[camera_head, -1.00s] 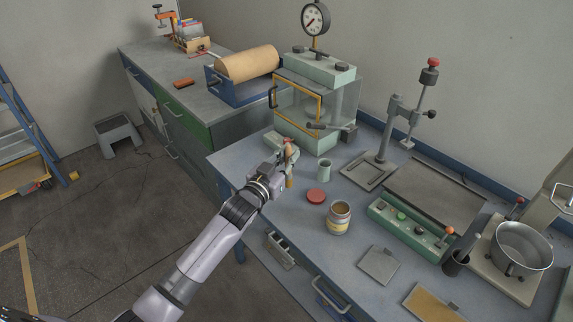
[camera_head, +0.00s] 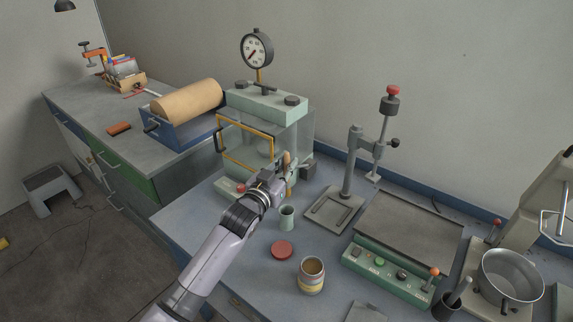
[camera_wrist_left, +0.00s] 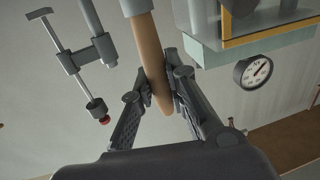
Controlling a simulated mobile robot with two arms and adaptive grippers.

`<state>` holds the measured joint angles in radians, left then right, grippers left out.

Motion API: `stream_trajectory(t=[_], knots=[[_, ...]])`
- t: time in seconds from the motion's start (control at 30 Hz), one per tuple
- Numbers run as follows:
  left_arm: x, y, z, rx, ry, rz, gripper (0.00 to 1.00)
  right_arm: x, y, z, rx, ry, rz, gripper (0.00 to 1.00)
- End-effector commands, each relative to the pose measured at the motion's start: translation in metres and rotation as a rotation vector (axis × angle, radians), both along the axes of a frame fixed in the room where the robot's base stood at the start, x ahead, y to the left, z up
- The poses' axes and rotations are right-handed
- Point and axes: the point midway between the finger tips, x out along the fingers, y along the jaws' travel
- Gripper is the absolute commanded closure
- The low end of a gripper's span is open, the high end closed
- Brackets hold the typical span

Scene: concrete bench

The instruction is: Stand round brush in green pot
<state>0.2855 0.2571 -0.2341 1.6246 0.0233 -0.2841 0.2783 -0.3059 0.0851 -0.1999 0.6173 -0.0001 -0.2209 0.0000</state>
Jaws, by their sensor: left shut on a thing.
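My left gripper (camera_head: 286,176) is shut on the round brush (camera_head: 289,160), held upright above the bench. In the left wrist view the brush's tan wooden handle (camera_wrist_left: 151,55) runs between the two fingers, with a grey part at the picture's top edge. The bristles cannot be made out. The small pale green pot (camera_head: 287,218) stands upright on the bench, just below the gripper in the head view. The brush appears above and slightly behind the pot, apart from it. My right gripper is not in view.
A red lid (camera_head: 282,250) and an open labelled jar (camera_head: 311,278) stand in front of the pot. A glass-sided press cabinet (camera_head: 262,130) with a gauge is close behind the gripper. A stand (camera_head: 338,207) and a green control box (camera_head: 393,262) are to the right.

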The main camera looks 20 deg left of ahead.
Motion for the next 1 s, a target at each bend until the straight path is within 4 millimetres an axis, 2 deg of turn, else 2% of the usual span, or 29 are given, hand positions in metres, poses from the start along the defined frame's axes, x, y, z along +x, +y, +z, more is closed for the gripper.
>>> stream_trajectory(t=[0.03,0.57,1.0], knots=[[0.000,0.000,-0.008,0.000,0.000,0.000,1.00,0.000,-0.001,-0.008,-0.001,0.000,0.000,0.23],[0.000,0.000,-0.051,0.001,0.000,0.000,1.00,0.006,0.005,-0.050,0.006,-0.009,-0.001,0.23],[0.000,0.000,-0.085,0.000,0.001,0.000,1.00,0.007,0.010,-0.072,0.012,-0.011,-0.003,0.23]])
